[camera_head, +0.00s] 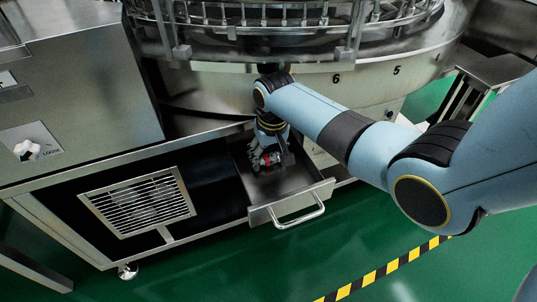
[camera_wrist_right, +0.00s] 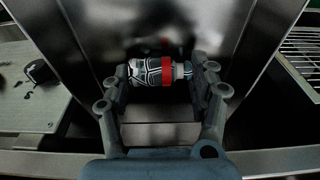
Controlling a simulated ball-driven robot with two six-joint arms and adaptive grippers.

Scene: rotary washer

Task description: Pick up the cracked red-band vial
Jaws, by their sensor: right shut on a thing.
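The cracked red-band vial (camera_wrist_right: 148,73) lies on its side in the right wrist view, with dark and white crack-like lines on its body and a red band near its neck. My right gripper (camera_wrist_right: 165,80) is shut on it, one finger at each end of the vial. In the head view my right gripper (camera_head: 267,160) reaches down into an open drawer (camera_head: 290,184), and the red band (camera_head: 266,160) shows between its fingers. I cannot tell whether the vial touches the drawer floor. My left gripper is not in view.
The drawer is pulled out, with a metal handle (camera_head: 298,213) at its front. The round washer (camera_head: 300,75) with numbered stations stands behind. A vented grille (camera_head: 138,203) and a steel cabinet (camera_head: 75,95) are on the left. The green floor (camera_head: 230,265) in front is clear.

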